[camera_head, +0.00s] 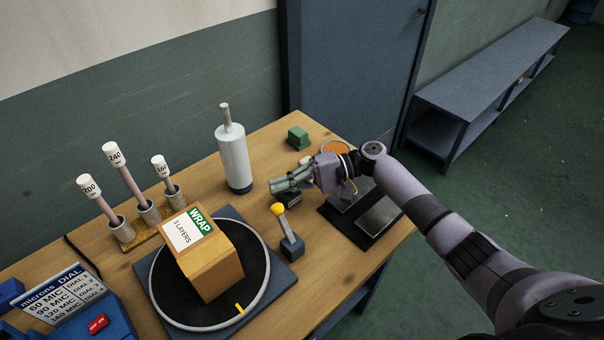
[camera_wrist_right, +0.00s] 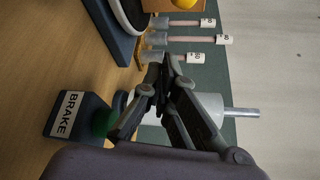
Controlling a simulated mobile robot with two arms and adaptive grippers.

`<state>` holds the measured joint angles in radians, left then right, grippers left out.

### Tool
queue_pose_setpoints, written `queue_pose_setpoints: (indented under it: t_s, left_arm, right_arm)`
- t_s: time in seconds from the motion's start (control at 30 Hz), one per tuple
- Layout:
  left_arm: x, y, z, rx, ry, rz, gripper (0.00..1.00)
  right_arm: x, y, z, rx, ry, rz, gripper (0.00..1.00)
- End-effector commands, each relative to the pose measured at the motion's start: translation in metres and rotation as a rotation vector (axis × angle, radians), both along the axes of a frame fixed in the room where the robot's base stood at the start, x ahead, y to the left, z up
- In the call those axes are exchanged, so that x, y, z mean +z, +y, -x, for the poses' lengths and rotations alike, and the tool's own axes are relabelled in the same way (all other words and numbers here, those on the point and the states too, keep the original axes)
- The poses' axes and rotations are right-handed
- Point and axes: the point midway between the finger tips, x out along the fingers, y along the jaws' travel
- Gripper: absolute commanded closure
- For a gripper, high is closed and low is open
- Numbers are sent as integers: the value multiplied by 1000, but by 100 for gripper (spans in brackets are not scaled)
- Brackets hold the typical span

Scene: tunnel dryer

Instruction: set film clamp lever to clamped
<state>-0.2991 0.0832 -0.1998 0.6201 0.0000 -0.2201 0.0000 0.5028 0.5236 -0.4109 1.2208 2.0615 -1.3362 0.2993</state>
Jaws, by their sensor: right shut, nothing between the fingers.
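A lever with a yellow knob (camera_head: 278,209) rises from a small grey base (camera_head: 291,248) at the right corner of the turntable. It carries no readable label, so I cannot tell surely that it is the film clamp lever. It leans up and left in the head view; part of a yellow knob shows at the top edge of the right wrist view (camera_wrist_right: 185,3). My right gripper (camera_head: 275,186) is shut and empty, behind the knob and apart from it. Its fingers also show in the wrist view (camera_wrist_right: 160,75). My left gripper is out of view.
The white film roll (camera_head: 233,158) stands behind-left of the gripper. The turntable (camera_head: 158,300) carries a WRAP carton (camera_head: 213,268). A green block (camera_head: 298,137) and dark plates (camera_head: 378,217) lie farther right.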

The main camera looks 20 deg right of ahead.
Motion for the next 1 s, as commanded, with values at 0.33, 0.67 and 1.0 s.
queue_pose_setpoints:
  t_s: [0.33, 0.67, 1.0]
  left_arm:
    - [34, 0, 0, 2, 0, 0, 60]
    - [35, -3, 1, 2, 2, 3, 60]
    - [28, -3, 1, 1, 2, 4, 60]
  right_arm:
    - [10, 11, 30, -1, 2, 2, 100]
    - [9, 10, 36, -1, 1, 1, 100]
    - [9, 9, 37, 0, -26, -10, 100]
